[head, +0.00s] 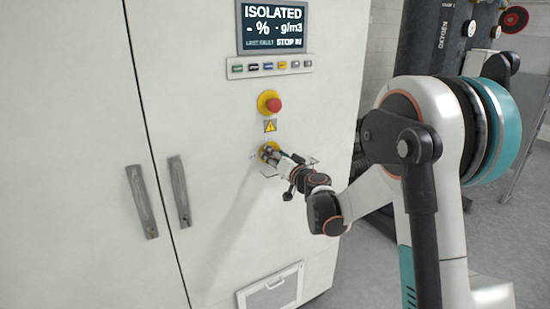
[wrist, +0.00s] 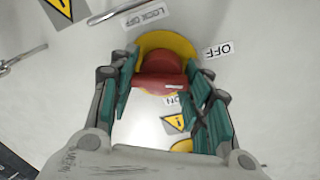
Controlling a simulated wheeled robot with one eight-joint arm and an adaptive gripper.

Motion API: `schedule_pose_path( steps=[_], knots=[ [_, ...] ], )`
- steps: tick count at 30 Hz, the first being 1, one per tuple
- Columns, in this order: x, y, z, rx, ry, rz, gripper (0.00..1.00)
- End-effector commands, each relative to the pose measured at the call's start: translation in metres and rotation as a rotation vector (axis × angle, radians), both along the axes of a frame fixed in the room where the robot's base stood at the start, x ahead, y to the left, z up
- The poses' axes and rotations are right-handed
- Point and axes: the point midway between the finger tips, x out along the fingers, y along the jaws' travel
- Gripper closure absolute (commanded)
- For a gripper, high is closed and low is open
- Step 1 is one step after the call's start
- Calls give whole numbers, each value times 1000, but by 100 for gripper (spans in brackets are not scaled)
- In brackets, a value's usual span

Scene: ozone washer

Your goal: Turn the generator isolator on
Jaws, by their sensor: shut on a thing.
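The generator isolator is a red rotary handle (wrist: 160,66) on a yellow round plate (wrist: 168,42) on the white cabinet front. In the head view the yellow plate (head: 265,147) shows behind my fingers. My gripper (wrist: 162,88) is shut on the red handle, one green-padded finger on each side. An OFF label (wrist: 218,50) sits right of the plate, an ON label (wrist: 172,98) below it and a LOCK OFF label (wrist: 146,17) above it. My fingers partly hide the handle, so its exact angle is unclear. The cabinet display (head: 274,25) reads ISOLATED.
A red emergency stop button (head: 273,104) on yellow is above the isolator, with a yellow warning sign (head: 270,126) between. A row of small coloured buttons (head: 271,66) is below the display. Two long door handles (head: 180,192) stick out at left. Dark cylinders (head: 440,40) stand at back right.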

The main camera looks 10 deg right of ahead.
Motion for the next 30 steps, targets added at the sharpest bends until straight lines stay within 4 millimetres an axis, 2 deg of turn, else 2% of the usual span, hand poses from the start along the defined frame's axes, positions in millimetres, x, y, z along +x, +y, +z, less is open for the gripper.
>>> schedule_pose_path(
  steps=[30],
  knots=[
    [1, -2, 1, 900, 295, 1, 79]
  ],
)
